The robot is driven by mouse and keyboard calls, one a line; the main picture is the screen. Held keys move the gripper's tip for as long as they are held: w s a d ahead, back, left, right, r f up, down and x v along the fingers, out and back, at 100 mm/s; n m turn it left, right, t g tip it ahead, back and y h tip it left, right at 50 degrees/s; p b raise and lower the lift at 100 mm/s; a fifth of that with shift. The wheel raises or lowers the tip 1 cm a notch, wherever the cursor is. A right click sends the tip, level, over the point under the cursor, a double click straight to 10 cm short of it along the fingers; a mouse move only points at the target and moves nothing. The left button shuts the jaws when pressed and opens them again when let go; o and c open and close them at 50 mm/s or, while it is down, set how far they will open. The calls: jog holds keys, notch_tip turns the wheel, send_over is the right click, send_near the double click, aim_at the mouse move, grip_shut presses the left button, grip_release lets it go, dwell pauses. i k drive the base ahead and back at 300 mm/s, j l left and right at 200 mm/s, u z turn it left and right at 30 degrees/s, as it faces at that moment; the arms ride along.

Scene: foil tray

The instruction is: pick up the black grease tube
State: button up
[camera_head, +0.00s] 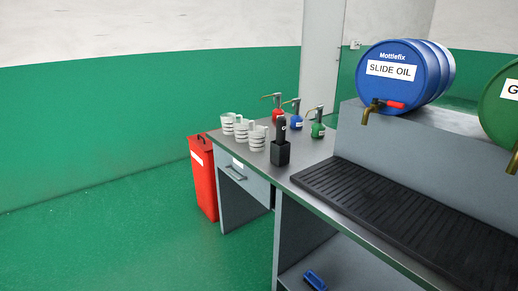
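A black tube (281,129) with a small light mark near its top stands upright in a black square holder (280,153). The holder is on the grey workbench (262,185), right of the white cups. I take the tube to be the grease tube; its label is too small to read. The lower part of the tube is hidden inside the holder. My gripper does not show in the head view.
Several white cups (258,137) stand left of the holder. Red (277,116), blue (296,122) and green (317,130) pump cans stand behind it. A black ribbed mat (400,215) and blue drum (402,75) lie right. A red bin (204,177) stands left; green floor (120,230) is clear.

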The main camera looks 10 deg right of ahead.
aim_at(281, 121)
jog(key=i+j+z, duration=0.2)
jog(key=i, duration=0.15)
jog(key=i+j, duration=0.35)
jog(key=i, duration=0.2)
jog(key=i+j+z, duration=0.1)
jog(key=i+j, duration=0.25)
jog(key=i, duration=0.25)
jog(key=i+j, duration=0.4)
jog(key=i, duration=0.15)
